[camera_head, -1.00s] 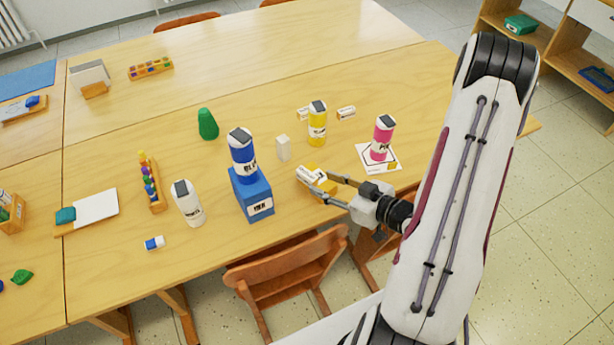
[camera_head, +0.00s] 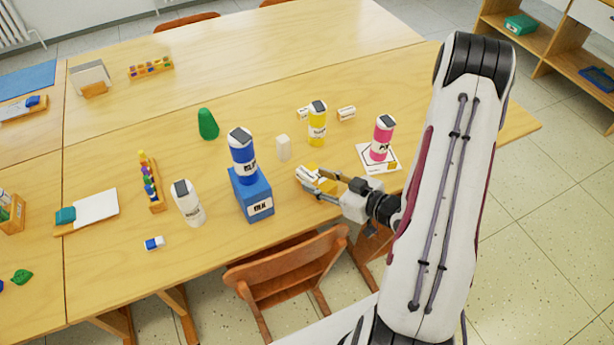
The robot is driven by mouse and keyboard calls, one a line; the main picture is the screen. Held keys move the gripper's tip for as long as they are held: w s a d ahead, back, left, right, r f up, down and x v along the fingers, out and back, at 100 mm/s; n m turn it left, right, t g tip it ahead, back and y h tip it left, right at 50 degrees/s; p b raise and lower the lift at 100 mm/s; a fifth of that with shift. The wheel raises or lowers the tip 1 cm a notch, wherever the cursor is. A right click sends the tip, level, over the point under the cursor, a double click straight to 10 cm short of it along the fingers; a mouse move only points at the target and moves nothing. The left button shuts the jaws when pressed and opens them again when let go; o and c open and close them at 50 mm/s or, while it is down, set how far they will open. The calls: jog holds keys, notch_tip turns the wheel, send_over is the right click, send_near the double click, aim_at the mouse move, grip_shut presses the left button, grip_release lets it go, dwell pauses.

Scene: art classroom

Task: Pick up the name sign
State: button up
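Contact is unclear, and the fingers partly hide the block. Two similar small white pieces lie farther back, one left (camera_head: 304,112) and one right (camera_head: 346,113) of the yellow bottle (camera_head: 317,123).
A blue bottle (camera_head: 242,155) stands on a blue box (camera_head: 251,195) left of my gripper. A pink bottle (camera_head: 382,138) stands on a white card (camera_head: 365,160) behind it. A white block (camera_head: 283,148) and a white bottle (camera_head: 188,204) stand nearby. A chair (camera_head: 290,270) is in front.

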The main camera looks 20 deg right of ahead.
aim_at(308, 174)
jog(key=shift+x, duration=2.5)
jog(key=shift+w+d+r, duration=0.1)
jog(key=shift+r, duration=0.1)
grip_shut()
